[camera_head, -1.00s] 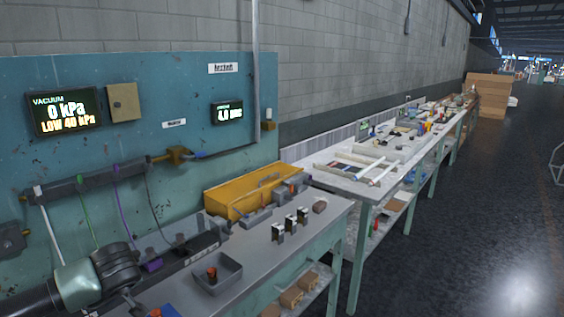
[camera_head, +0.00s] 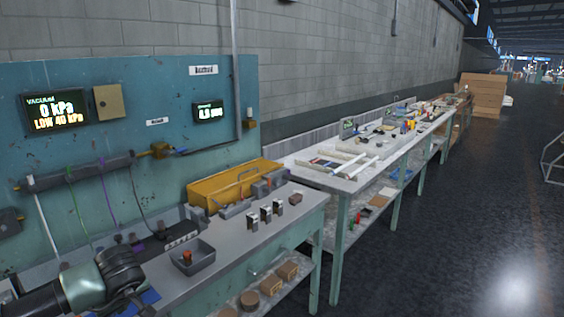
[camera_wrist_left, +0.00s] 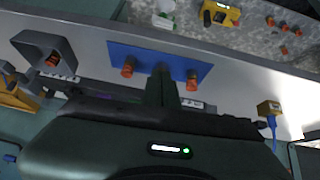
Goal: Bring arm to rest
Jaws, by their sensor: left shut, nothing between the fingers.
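My left arm (camera_head: 95,285) comes in at the lower left of the head view, over the near end of the workbench. In the left wrist view my left gripper (camera_wrist_left: 168,75) is shut with nothing between its fingers. A corner of the blue mat also shows beside the arm in the head view (camera_head: 150,296). My right gripper is in no view.
A grey open box (camera_head: 192,262) with an orange-brown piece stands right of the arm. A teal panel (camera_head: 130,105) with displays and hoses rises behind. The floor to the right (camera_head: 440,250) is clear.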

